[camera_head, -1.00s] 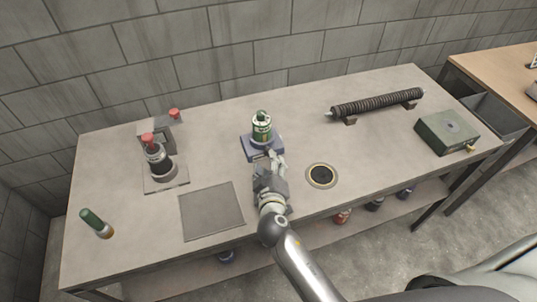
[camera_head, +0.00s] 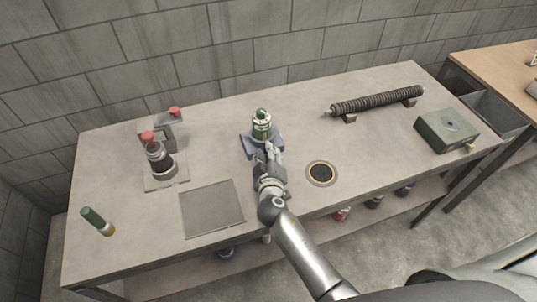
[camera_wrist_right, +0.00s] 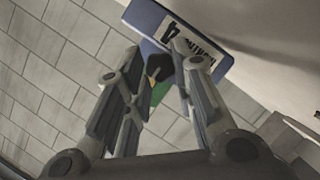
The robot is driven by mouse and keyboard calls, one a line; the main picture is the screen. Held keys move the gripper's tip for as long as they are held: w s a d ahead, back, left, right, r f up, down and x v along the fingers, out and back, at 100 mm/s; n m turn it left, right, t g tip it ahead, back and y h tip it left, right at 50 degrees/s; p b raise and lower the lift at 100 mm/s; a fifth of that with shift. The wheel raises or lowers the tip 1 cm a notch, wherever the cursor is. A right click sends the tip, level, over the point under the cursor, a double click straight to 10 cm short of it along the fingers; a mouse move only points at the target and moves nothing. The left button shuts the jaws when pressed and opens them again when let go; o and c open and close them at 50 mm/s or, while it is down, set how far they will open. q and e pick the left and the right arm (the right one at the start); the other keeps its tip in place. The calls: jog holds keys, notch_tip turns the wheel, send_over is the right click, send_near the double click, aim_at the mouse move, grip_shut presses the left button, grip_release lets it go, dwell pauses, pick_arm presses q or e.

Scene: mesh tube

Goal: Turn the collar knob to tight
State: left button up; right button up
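A green and white cylinder (camera_head: 261,124) stands upright on a blue base (camera_head: 248,146) at the back middle of the bench. My right gripper (camera_head: 270,152) is right at the front of this base, low over the bench. In the right wrist view my right gripper (camera_wrist_right: 154,62) has its fingers apart. A small dark knob (camera_wrist_right: 158,68) shows between them, with green behind it. I cannot tell whether a finger touches it. The blue base (camera_wrist_right: 146,17) carries a white label with a 4, its other letters hard to read. My left gripper is not in view.
A red-topped dark device (camera_head: 158,160) and a flat grey plate (camera_head: 211,209) lie to the left. A round dark-centred port (camera_head: 321,173) is close on the right. A ribbed tube (camera_head: 377,100) and a green box (camera_head: 446,131) are farther right. A wall stands behind.

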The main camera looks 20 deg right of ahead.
grip_shut()
